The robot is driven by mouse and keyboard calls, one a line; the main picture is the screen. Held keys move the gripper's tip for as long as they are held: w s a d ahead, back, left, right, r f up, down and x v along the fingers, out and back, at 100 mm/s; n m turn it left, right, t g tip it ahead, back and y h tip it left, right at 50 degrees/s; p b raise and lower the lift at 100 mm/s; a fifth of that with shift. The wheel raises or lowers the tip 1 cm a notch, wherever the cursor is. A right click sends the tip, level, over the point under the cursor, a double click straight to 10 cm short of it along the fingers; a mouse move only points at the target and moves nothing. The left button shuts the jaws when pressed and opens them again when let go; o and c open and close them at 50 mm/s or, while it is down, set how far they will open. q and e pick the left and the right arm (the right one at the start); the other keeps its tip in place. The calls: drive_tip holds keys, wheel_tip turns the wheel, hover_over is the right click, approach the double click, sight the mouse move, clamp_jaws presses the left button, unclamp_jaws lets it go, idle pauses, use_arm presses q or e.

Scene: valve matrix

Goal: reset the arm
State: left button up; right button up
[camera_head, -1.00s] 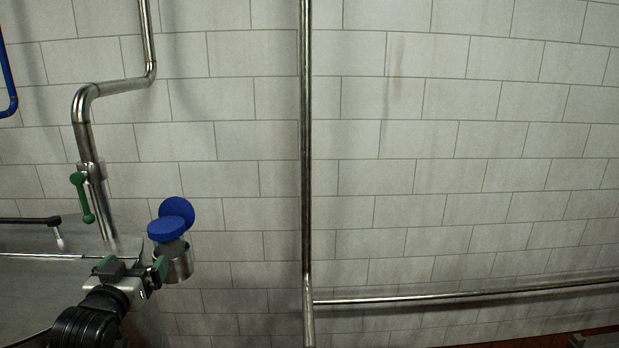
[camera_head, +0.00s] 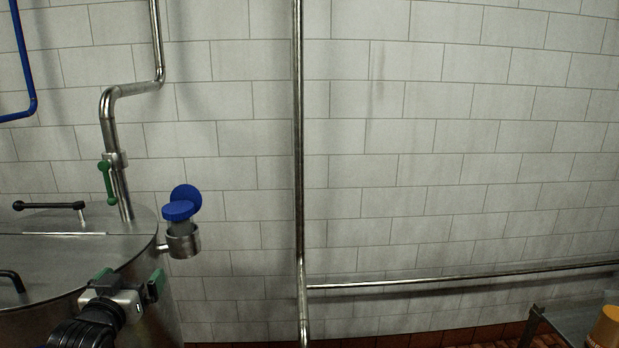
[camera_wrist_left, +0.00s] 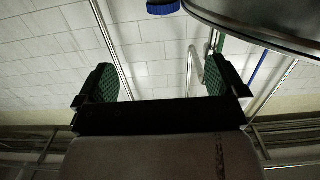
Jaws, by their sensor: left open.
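My left gripper (camera_head: 130,287) is at the lower left of the head view, in front of the side of a steel tank (camera_head: 60,260). Its green-padded fingers are apart with nothing between them. In the left wrist view the two fingers (camera_wrist_left: 163,84) also stand wide apart, with tiled wall behind the gap. The right gripper is in no view.
A steel cup holder (camera_head: 183,244) with blue-capped items (camera_head: 180,210) sticks out from the tank's right side. A green-handled valve (camera_head: 107,182) is on the pipe above the tank. A vertical pipe (camera_head: 299,150) runs up the wall. A table (camera_head: 570,320) stands at the lower right.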

use_arm(q)
drive_tip(key=s+d+f+m+g+h, duration=0.1)
drive_tip(key=s+d+f+g, duration=0.25)
drive_tip(key=s+f, duration=0.35)
drive_tip(key=s+d+f+m+g, duration=0.1)
drive_tip(key=s+d+f+g, duration=0.25)
drive_tip(key=f, duration=0.55)
drive_tip(key=s+d+f+g, duration=0.3)
drive_tip(key=s+f+g, duration=0.1)
drive_tip(key=s, duration=0.7)
drive_tip(key=s+d+f+g, duration=0.3)
drive_tip(key=s+f, duration=0.1)
drive_tip(key=s, duration=0.8)
wheel_tip(320, 180, down, 25)
drive_tip(key=g, duration=0.1)
drive_tip(key=s+a+f+m+g, duration=0.1)
drive_tip(key=s+a+f, duration=0.1)
drive_tip(key=s+f, duration=1.4)
drive_tip(key=shift+s+a+f+g, duration=0.25)
drive_tip(key=shift+s+f+g, duration=0.1)
drive_tip(key=shift+f, duration=0.15)
